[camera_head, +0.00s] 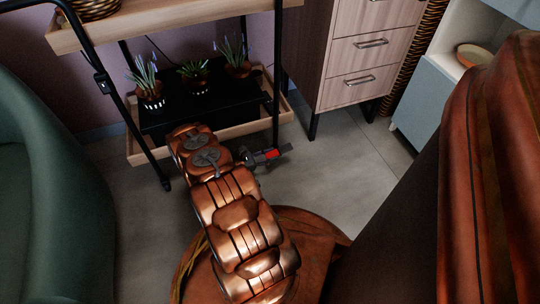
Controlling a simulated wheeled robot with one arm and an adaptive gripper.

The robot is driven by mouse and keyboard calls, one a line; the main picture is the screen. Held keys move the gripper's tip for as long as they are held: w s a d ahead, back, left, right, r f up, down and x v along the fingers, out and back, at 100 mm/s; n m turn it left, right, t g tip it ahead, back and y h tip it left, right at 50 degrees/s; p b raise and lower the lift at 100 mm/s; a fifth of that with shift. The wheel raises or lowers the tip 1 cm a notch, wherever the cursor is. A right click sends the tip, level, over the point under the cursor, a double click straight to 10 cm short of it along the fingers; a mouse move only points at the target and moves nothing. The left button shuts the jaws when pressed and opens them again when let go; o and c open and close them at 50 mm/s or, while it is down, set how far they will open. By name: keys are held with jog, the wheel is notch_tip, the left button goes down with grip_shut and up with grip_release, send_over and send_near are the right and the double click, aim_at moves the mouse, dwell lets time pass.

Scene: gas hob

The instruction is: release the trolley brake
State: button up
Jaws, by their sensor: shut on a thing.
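The trolley (140,158) has wooden trays and a black frame and stands at the upper left. Its right front post (277,75) runs down to the floor just behind my gripper (267,156). A small red piece (271,153) shows at the jaws, by the foot of that post. It looks like the brake tab, but it is too small to be sure. My gripper is low near the floor and shut on this red piece. My copper-coloured arm hides part of the lower tray. The left front caster (166,185) is black.
A basket (95,9) is on the top shelf. A green armchair (60,190) is at left. A drawer cabinet (365,55) stands at right. Grey floor (345,160) is clear between.

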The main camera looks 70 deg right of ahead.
jog(key=shift+c, duration=0.5)
jog(key=shift+r, duration=0.1)
jog(key=shift+r+p, duration=0.1)
jog(key=shift+p, duration=0.3)
jog(key=r+t+y+p, duration=0.1)
jog(key=p, duration=0.2)
jog(key=shift+w+r+t+p, duration=0.1)
jog(key=shift+t+p, duration=0.2)
jog(key=shift+p, duration=0.1)
jog(key=t+y+p, duration=0.1)
jog(key=p, duration=0.1)
jog(key=t+y+p, duration=0.1)
jog(key=p, duration=0.2)
jog(key=shift+r, duration=0.3)
jog(key=shift+s+d+f+t+y+p, duration=0.1)
jog(key=shift+s+t+y+p, duration=0.1)
jog(key=shift+t+y+p, duration=0.4)
jog(key=o, duration=1.1)
